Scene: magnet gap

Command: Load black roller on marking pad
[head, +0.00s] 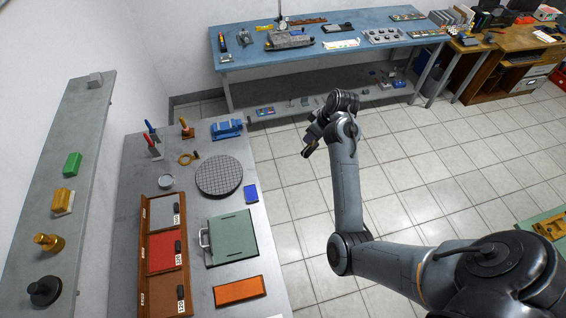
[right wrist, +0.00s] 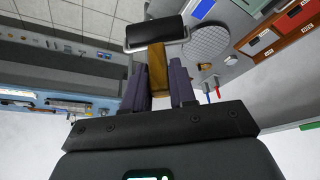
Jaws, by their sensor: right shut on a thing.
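My right gripper (head: 318,128) is raised over the floor, right of the grey bench; it also shows in the right wrist view (right wrist: 158,85). It is shut on the wooden handle (right wrist: 158,70) of the black roller (right wrist: 155,29). The black cylinder sits in a metal frame beyond the fingertips and appears clear of any surface. No label marks the marking pad. A small blue pad (head: 251,194) and a larger orange pad (head: 240,290) lie on the bench, apart from the gripper. My left gripper is not in view.
The grey bench (head: 135,190) holds a round gridded plate (head: 219,175), a green plate with a handle (head: 231,238), a wooden tray of numbered blocks (head: 147,285) and upright red- and blue-handled tools. A blue workbench (head: 330,62) stands behind. Tiled floor lies between.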

